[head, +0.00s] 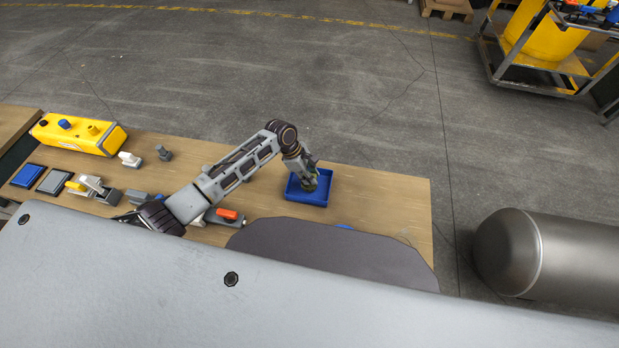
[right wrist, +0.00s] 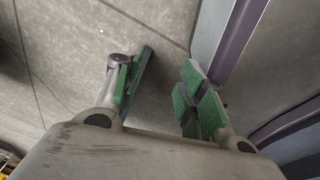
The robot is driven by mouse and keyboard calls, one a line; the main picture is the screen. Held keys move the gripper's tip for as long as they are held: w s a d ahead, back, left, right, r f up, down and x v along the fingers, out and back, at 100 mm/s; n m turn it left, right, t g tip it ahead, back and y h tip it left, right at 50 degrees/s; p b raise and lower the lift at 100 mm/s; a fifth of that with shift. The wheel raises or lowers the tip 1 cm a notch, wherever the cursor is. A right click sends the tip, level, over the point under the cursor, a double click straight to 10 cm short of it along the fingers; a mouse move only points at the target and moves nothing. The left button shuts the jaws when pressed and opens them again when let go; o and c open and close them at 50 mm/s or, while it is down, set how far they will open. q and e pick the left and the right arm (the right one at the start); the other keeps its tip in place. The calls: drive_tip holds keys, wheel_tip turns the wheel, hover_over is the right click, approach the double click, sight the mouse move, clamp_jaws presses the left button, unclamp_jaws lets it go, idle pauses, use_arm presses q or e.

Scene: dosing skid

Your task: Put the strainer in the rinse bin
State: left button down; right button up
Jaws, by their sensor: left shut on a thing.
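The rinse bin is the blue open tray (head: 323,198) on the wooden bench. My left gripper (head: 310,183) reaches in from the left and points down over the bin, with its fingertips at or inside the bin's walls. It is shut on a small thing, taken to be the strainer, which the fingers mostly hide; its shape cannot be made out. Whether it touches the bin floor cannot be told. My right gripper (right wrist: 163,90) shows in the right wrist view, with green pads apart and nothing between them, above grey floor.
A yellow tank (head: 80,134) lies at the bench's left end. Blue and grey trays (head: 28,175) and several small fittings (head: 131,159) lie nearby. An orange-handled valve (head: 227,214) sits left of the bin. The bench (head: 395,197) is clear right of the bin.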

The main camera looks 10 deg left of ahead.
use_arm(q)
drive_tip(key=shift+f, duration=0.8)
drive_tip(key=c, duration=1.3)
unclamp_jaws()
use_arm(e)
drive_tip(key=shift+w+a+r, duration=0.1)
drive_tip(key=shift+w+a, duration=0.1)
drive_tip(key=shift+w, duration=0.25)
use_arm(q)
drive_tip(key=shift+v, duration=0.8)
drive_tip(key=p+v, duration=0.2)
drive_tip(key=v, duration=0.8)
drive_tip(key=shift+r, duration=0.25)
use_arm(e)
drive_tip(key=shift+s+d+r, duration=0.1)
drive_tip(key=shift+s+d, duration=1.35)
drive_tip(key=shift+s, duration=0.15)
